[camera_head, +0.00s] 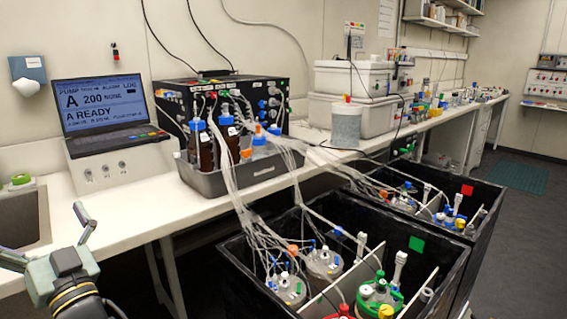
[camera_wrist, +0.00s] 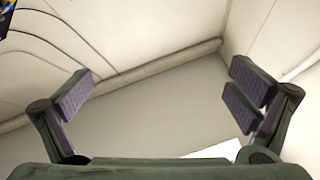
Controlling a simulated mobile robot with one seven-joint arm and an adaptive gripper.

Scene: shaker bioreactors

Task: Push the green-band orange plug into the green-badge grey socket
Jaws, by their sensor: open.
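My gripper (camera_head: 48,237) is at the lower left in the head view, beside the sink and the counter's front edge. In the wrist view my gripper (camera_wrist: 160,95) is open and empty, its fingers wide apart against bare wall and ceiling. I cannot make out the grey socket.
The near black bin (camera_head: 238,262) holds several capped vessels and tubes. A farther bin has a red badge (camera_head: 467,190). A grey tray (camera_head: 215,184) of bottles, a laptop (camera_head: 104,108) and a black pump box (camera_head: 180,90) stand on the counter (camera_head: 120,212). Tubes hang between tray and bins.

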